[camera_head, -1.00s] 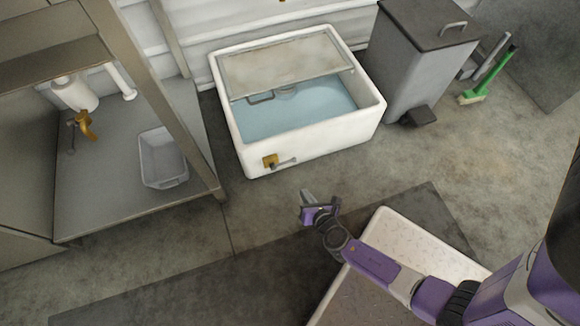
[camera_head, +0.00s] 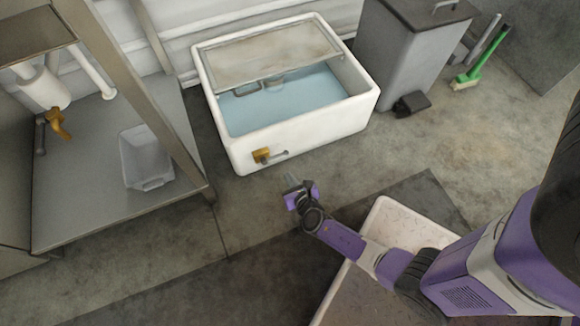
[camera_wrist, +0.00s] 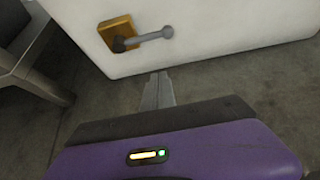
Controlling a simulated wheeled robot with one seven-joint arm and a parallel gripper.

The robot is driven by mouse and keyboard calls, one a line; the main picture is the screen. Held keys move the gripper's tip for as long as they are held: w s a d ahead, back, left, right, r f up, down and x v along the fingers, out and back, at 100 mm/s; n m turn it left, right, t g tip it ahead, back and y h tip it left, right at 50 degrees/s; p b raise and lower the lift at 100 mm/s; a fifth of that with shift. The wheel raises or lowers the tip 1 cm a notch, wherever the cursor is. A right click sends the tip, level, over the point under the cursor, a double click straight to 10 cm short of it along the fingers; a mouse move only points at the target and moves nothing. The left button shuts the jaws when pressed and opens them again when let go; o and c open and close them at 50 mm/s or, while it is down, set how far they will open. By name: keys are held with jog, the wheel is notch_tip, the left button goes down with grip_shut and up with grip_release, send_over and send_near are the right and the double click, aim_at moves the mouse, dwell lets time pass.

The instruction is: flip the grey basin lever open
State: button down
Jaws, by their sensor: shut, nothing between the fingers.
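The white basin (camera_head: 310,141) stands on the floor against the back wall, with pale blue water inside and a grey panel over its rear part. On its front face, low at the left, a grey lever (camera_head: 279,154) sticks out to the right from a brass plate (camera_head: 261,155). In the wrist view the lever (camera_wrist: 152,36) lies roughly level, its round knob to the right of the brass plate (camera_wrist: 118,33). My gripper (camera_head: 291,180) is shut and empty, in front of and below the lever, apart from it. In the wrist view its fingertips (camera_wrist: 158,76) point at the basin front below the lever.
A grey pedal bin (camera_head: 405,55) and a green brush (camera_head: 480,65) are to the right. The floor before the basin is clear.

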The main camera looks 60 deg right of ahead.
aim_at(275, 157)
jog(key=b+x, duration=0.3)
jog(key=x, duration=0.4)
jog(key=shift+f+b, duration=0.3)
jog(key=shift+b, duration=0.1)
notch_tip(275, 157, up, 2)
jog(key=shift+d+r+p, duration=0.1)
jog(key=shift+p, duration=0.5)
jog(key=shift+w+r+p, duration=0.25)
jog(key=shift+r+p, duration=0.6)
jog(key=shift+r, duration=0.4)
jog(key=shift+r+p, duration=0.15)
jog(key=shift+p, duration=0.25)
